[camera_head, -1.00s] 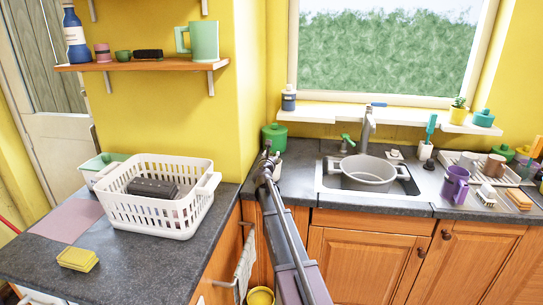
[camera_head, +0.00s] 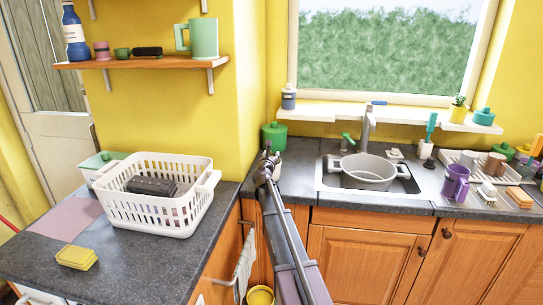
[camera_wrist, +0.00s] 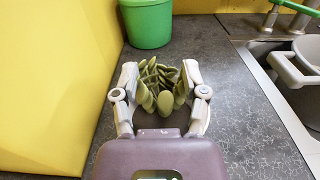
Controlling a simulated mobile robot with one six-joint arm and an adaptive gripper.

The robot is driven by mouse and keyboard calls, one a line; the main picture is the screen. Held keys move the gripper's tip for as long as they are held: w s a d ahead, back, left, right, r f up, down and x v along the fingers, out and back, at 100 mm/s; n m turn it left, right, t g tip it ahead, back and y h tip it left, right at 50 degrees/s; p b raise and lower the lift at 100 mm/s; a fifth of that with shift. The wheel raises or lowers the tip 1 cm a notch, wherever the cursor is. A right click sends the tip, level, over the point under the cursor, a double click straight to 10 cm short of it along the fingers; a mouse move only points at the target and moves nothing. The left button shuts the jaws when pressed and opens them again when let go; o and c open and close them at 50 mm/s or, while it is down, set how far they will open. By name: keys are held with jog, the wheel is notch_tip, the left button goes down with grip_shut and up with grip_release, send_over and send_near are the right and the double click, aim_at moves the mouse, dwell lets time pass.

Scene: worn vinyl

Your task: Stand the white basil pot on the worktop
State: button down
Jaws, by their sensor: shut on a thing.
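In the wrist view, the green leaves of the basil pot (camera_wrist: 166,88) show between the fingers of my gripper (camera_wrist: 160,72). My gripper is shut on the basil pot. The pot's body is hidden below the leaves and behind the gripper, so I cannot tell whether its base touches the worktop (camera_wrist: 245,110). In the head view my gripper (camera_head: 272,160) is at the back corner of the worktop (camera_head: 298,180), left of the sink. A pale bit shows beside it there, too small to tell if it is pot or finger.
A green lidded canister (camera_head: 274,136) stands just behind my gripper, by the yellow wall (camera_wrist: 45,90). The sink (camera_head: 325,184) with a grey pot (camera_head: 368,172) lies to the right. Bare worktop lies between gripper and sink. A white basket (camera_head: 150,212) stands on the left counter.

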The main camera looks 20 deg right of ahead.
dwell(0.3)
jog(key=shift+c, duration=0.2)
grip_release()
jog(key=shift+s+a, duration=0.15)
dwell(0.4)
jog(key=shift+s+a, duration=0.2)
jog(key=shift+s, duration=0.1)
jog(key=shift+s+a, duration=0.2)
jog(key=shift+s, duration=0.1)
jog(key=shift+s+a, duration=0.35)
jog(key=shift+s, duration=0.2)
jog(key=shift+s+a, duration=0.4)
jog(key=shift+s, duration=0.2)
jog(key=shift+v, duration=1.7)
jog(key=shift+s, duration=0.1)
